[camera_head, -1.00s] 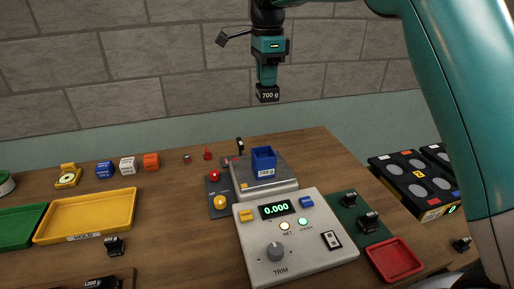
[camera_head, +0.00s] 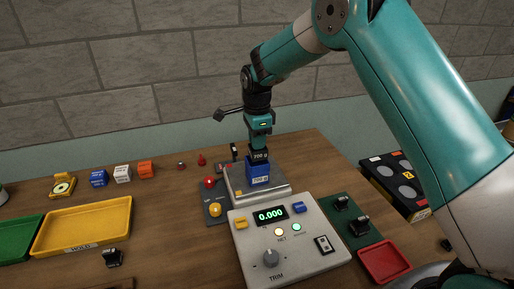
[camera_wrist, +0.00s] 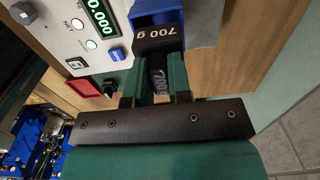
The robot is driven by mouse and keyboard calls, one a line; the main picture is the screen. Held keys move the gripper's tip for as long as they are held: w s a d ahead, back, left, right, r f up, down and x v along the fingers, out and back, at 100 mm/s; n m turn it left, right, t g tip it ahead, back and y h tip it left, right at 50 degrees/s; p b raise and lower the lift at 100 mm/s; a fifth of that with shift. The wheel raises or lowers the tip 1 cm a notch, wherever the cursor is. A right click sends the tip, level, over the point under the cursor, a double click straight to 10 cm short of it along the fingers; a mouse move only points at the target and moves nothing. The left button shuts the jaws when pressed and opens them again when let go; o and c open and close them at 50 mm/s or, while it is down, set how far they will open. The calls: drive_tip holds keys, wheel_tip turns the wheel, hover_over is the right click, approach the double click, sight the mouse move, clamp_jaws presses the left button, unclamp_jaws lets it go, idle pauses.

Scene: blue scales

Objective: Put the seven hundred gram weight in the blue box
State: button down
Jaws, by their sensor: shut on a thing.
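The black seven hundred gram weight (camera_head: 259,156), marked "700 g", is at the mouth of the blue box (camera_head: 259,174). My gripper (camera_head: 259,143) is shut on the weight's upper part, directly above the box. In the wrist view the green fingers (camera_wrist: 153,82) hold the weight (camera_wrist: 160,38), and its label faces the camera. The blue box (camera_wrist: 205,30) shows around and behind it there. The box stands on the metal scale plate (camera_head: 238,190). How far the weight reaches inside the box is hidden.
The scale console (camera_head: 285,240) reads 0.000 in front of the plate. A yellow tray (camera_head: 85,225) lies left and a red tray (camera_head: 384,261) right. Small black weights (camera_head: 342,202) sit on a green mat (camera_head: 345,228). A red button (camera_head: 209,183) stands beside the plate.

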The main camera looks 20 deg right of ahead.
sight(257, 151)
drive_tip(key=shift+f+p, duration=0.55)
drive_tip(key=shift+f, duration=1.35)
drive_tip(key=shift+f, duration=0.15)
drive_tip(key=c, duration=1.1)
unclamp_jaws()
drive_tip(key=shift+o, duration=0.2)
